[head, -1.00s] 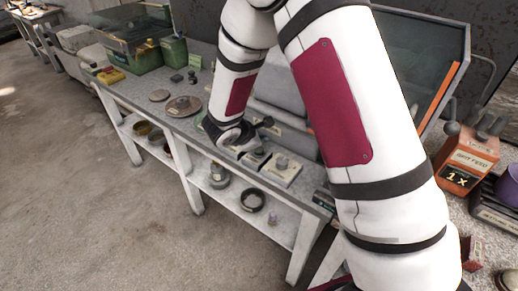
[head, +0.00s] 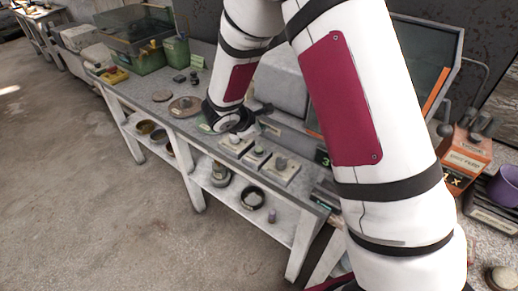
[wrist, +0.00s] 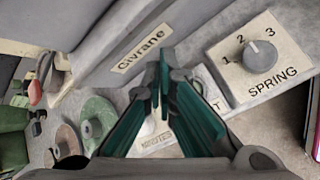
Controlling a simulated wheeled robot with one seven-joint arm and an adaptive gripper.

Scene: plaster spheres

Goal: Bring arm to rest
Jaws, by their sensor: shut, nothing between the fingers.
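My arm spans the upper middle of the head view, its white links with dark bands and red panels. My gripper (head: 264,108) is small there, above the back of the grey workbench (head: 140,93). In the wrist view my gripper (wrist: 162,62) shows its teal fingers closed together at the tips, with nothing between them. The fingertips are in front of the grey machine housing with a "Givrane" label (wrist: 142,50). My arm hides part of the bench and housing in the head view.
Several knob plates (head: 281,168) line the bench front. Round discs (head: 185,107) and green boxes (head: 177,52) stand farther left. An orange box (head: 465,160) is at right. Open floor lies left.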

